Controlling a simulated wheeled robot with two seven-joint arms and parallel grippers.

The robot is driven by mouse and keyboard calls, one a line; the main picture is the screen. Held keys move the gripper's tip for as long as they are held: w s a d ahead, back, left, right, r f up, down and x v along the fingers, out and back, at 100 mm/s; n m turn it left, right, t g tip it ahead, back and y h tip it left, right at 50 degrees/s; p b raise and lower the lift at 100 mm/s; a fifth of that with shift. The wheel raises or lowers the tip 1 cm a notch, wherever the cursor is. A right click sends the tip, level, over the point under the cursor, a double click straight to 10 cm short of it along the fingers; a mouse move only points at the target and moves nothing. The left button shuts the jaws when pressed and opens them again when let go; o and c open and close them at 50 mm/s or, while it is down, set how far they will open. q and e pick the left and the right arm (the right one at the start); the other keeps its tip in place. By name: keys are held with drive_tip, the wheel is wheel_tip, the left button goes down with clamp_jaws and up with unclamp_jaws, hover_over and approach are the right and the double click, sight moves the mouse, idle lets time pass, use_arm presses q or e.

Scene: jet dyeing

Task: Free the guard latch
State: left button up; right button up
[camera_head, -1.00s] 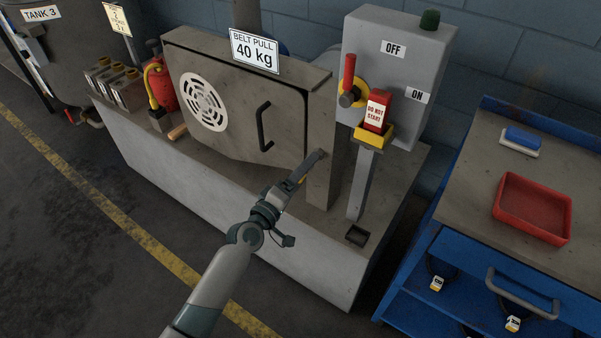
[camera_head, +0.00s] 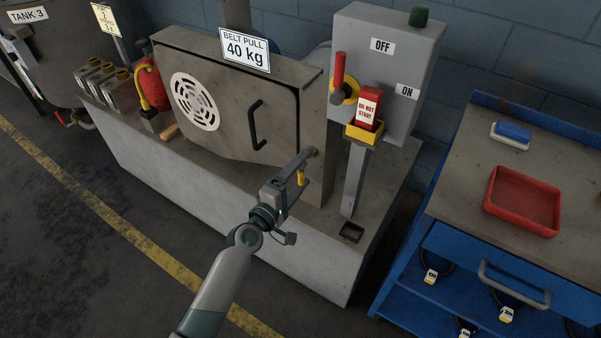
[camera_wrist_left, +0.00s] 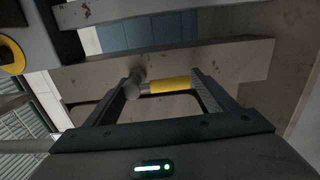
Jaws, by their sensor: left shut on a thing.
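The grey guard (camera_head: 225,105) with a round white vent and a black handle (camera_head: 256,124) stands on the plinth. The guard latch shows as a yellow grip (camera_head: 300,177) at the guard's right front edge; it also shows in the left wrist view (camera_wrist_left: 168,86), with a grey rounded end beside it. My left gripper (camera_head: 297,172) is at the latch. In the left wrist view its two fingers (camera_wrist_left: 165,92) stand either side of the grip and are shut on it. The latch's catch is partly hidden by the gripper. My right gripper is not in view.
A switch box (camera_head: 385,60) with a red lever (camera_head: 340,72) and a red "DO NOT START" tag (camera_head: 368,106) stands right of the guard. A blue bench (camera_head: 455,190) with a red tray (camera_head: 522,200) is further right. The floor at left is clear.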

use_arm(q)
drive_tip(key=o, duration=1.5)
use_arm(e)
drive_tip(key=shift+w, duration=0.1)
use_arm(q)
drive_tip(key=b+v, duration=0.1)
drive_tip(key=v, duration=1.6)
drive_tip(key=shift+s+a, duration=0.15)
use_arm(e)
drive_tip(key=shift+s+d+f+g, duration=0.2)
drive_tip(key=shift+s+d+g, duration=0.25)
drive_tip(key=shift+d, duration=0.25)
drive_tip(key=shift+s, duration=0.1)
